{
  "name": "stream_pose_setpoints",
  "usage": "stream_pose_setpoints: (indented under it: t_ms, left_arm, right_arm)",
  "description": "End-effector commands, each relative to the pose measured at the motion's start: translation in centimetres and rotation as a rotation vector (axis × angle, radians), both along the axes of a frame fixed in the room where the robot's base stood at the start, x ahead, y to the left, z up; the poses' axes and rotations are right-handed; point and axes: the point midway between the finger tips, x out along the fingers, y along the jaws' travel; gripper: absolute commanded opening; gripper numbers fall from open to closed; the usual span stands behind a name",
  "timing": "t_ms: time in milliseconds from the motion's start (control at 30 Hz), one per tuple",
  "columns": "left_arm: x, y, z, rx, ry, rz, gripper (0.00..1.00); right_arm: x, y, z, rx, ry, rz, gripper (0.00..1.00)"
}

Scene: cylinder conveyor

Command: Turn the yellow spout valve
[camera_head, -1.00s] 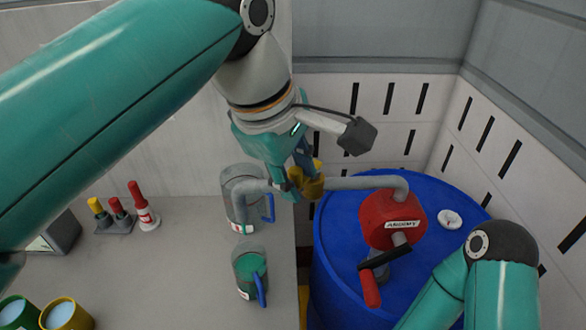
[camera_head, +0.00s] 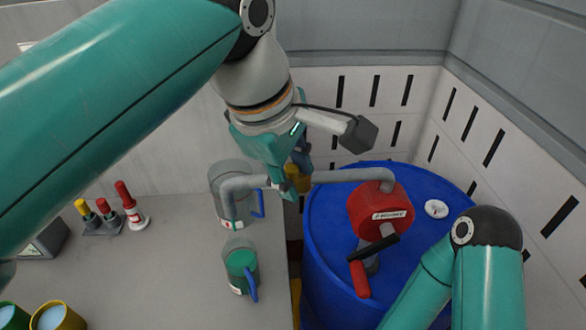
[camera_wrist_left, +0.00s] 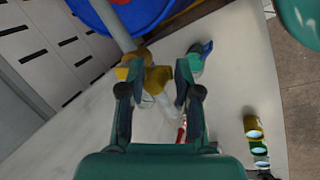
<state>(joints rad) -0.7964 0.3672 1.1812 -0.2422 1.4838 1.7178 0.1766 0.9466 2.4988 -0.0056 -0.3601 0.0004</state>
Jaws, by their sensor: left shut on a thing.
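The yellow spout valve (camera_head: 297,177) sits on the grey spout pipe (camera_head: 340,176), partly hidden behind my left gripper (camera_head: 288,184). In the left wrist view the yellow valve (camera_wrist_left: 157,78) lies between the two fingers of my left gripper (camera_wrist_left: 158,70), which is shut on it. The pipe runs from a red pump (camera_head: 380,208) on a blue barrel (camera_head: 328,235) to a downturned outlet at a clear jug with a blue handle (camera_head: 222,188). My right arm shows at lower right, but its gripper is out of view.
A second jug with green contents (camera_head: 240,262) stands nearer on the grey table (camera_head: 150,270). Red and yellow-topped bottles (camera_head: 130,203) and open cups (camera_head: 58,317) stand at left. The pump's crank handle (camera_head: 360,278) hangs near my right arm. A gap separates table and barrel.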

Motion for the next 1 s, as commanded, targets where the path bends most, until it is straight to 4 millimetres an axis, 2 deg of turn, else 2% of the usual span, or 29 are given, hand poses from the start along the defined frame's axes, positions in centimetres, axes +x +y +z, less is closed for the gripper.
stream_pose_setpoints:
  t_ms: [200,567,767,800,1000]
  left_arm:
    - [-0.3,-1.1,0.0,0.001,0.004,-0.003,0.2]
    - [-0.3,-1.3,0.0,-0.001,0.001,-0.003,0.2]
    - [-0.3,-2.1,0.2,-0.001,-0.001,-0.003,0.21]
    - [-0.3,-2.2,0.1,-0.002,-0.003,-0.003,0.35]
    - [-0.3,-2.1,0.0,-0.002,-0.002,-0.001,0.68]
  right_arm:
    - [0.0,0.0,0.5,0.0,0.0,0.0,1.0]
    - [0.0,0.0,0.5,0.0,0.0,0.0,1.0]
    - [0.0,0.0,1.1,0.0,0.0,0.0,1.0]
    - [0.0,0.0,1.1,0.0,0.0,0.0,1.0]
    - [0.0,0.0,1.0,0.0,0.0,0.0,1.0]
